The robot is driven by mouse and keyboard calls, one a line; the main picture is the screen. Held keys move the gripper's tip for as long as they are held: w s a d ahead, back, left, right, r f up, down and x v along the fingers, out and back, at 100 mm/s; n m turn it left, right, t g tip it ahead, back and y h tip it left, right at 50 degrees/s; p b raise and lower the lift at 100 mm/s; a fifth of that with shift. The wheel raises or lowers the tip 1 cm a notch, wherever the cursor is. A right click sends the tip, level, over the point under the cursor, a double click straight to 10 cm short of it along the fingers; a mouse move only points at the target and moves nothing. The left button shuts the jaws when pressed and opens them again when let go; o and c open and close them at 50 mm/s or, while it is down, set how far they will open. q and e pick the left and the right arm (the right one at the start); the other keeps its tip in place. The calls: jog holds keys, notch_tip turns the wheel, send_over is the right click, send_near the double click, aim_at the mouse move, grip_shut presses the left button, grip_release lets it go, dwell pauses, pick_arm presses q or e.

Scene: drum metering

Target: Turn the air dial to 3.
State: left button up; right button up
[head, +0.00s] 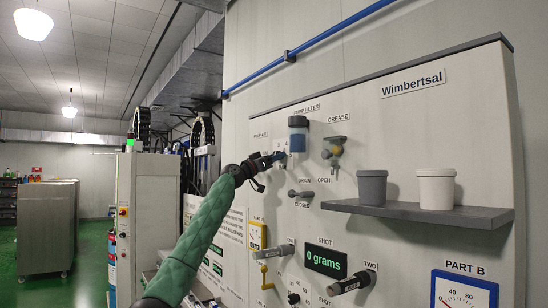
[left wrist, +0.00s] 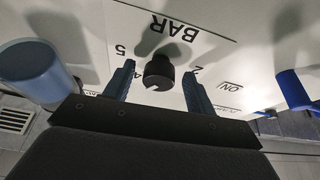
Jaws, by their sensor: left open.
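The air dial is a small black knob (left wrist: 158,70) on the white panel, seen upside down in the left wrist view, with BAR and numbers such as 5 and 2 printed around it. A pale notch shows on its near edge; which number it points to I cannot tell. My left gripper (left wrist: 159,74) is open, with one blue finger on each side of the knob and a visible gap to both. In the head view my left gripper (head: 279,157) is at the panel left of the pump filter and hides the dial. My right gripper is not in view.
The grease valve (head: 333,148) and drain handle (head: 300,194) are nearby. A grey shelf (head: 400,209) carries a grey cup (head: 372,187) and a white cup (head: 436,188). A display (head: 325,260) reads 0 grams.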

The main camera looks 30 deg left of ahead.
pick_arm(q)
jog(key=shift+s+r, duration=0.1)
jog(key=shift+s, duration=0.05)
jog(key=shift+c, duration=0.3)
jog(key=c, duration=0.9)
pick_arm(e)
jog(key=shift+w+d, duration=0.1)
pick_arm(q)
jog(key=shift+n+y, duration=0.4)
jog(key=shift+n, duration=0.2)
jog(key=shift+d+r+n+g+y, duration=0.15)
jog(key=shift+n+y, duration=0.95)
jog(key=shift+n, duration=1.35)
jog(key=shift+f+n+g+y, duration=0.15)
jog(key=shift+n+y, duration=0.95)
jog(key=shift+n, duration=1.4)
jog(key=shift+d+r+n+g+y, duration=0.15)
jog(key=shift+n+y, duration=0.95)
jog(key=shift+n, duration=1.35)
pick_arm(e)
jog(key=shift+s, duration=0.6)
